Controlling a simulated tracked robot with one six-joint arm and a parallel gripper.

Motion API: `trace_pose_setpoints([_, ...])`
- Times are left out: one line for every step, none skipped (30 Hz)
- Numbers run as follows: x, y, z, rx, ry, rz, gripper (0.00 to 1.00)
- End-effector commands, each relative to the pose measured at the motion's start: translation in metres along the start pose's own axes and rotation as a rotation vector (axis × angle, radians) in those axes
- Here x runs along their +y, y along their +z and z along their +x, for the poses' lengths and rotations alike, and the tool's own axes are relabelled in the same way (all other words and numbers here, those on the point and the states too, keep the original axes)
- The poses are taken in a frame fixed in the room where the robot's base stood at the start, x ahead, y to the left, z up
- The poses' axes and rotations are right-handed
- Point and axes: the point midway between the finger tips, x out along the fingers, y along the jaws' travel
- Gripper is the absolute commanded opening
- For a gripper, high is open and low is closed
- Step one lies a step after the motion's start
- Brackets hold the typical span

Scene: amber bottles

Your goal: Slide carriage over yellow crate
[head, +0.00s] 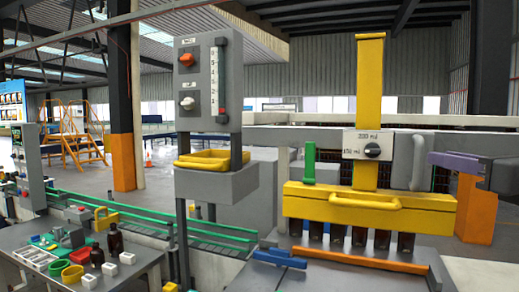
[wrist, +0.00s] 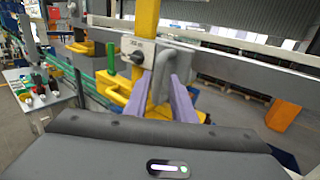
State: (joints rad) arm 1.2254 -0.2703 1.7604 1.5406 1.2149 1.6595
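The carriage is a yellow post (head: 370,110) with a knob box, set on a grey cross rail; it also shows in the wrist view (wrist: 146,22). A grey upright handle (head: 418,162) stands to the right of the post. My gripper (head: 432,157) has purple fingers and is just right of this handle. In the wrist view the fingers (wrist: 172,80) are apart, with the grey handle (wrist: 176,56) ahead at their tips; contact is unclear. A yellow container (head: 210,163), apparently the crate, sits on a grey shelf left of the carriage.
A yellow beam with a handle (head: 365,203) hangs under the post, above a row of amber bottles (head: 359,238). A green upright handle (head: 309,163) stands left of the post. A side table (head: 135,262) holds bottles, bins and small blocks.

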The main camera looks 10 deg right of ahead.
Motion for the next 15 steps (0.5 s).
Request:
trace_pose_setpoints([0.001, 0.000, 0.007, 0.000, 0.005, 0.001, 0.23])
trace_pose_setpoints([0.001, 0.000, 0.010, 0.000, 0.004, 0.001, 0.23])
trace_pose_setpoints([0.001, -0.001, 0.015, 0.001, 0.004, 0.001, 0.23])
trace_pose_setpoints([0.001, -0.001, 0.018, 0.001, 0.005, 0.002, 0.23])
trace_pose_setpoints([0.001, -0.001, 0.021, 0.001, 0.004, 0.002, 0.23])
trace_pose_setpoints([0.001, -0.001, 0.026, 0.001, 0.004, 0.001, 0.23])
trace_pose_setpoints([0.001, -0.001, 0.030, 0.000, 0.005, 0.001, 0.23])
trace_pose_setpoints([0.001, 0.000, 0.033, 0.000, 0.005, 0.001, 0.23])
trace_pose_setpoints([0.001, 0.000, 0.038, 0.000, 0.004, 0.001, 0.23])
trace_pose_setpoints([0.001, 0.000, 0.042, 0.000, 0.005, 0.001, 0.23])
trace_pose_setpoints([0.001, -0.001, 0.045, 0.000, 0.005, 0.001, 0.23])
trace_pose_setpoints([0.001, -0.001, 0.050, 0.000, 0.004, 0.002, 0.23])
trace_pose_setpoints([0.001, -0.001, 0.054, 0.001, 0.005, 0.002, 0.23])
trace_pose_setpoints([0.001, -0.001, 0.058, 0.000, 0.005, 0.002, 0.23])
trace_pose_setpoints([0.001, 0.000, 0.062, 0.000, 0.004, 0.001, 0.23])
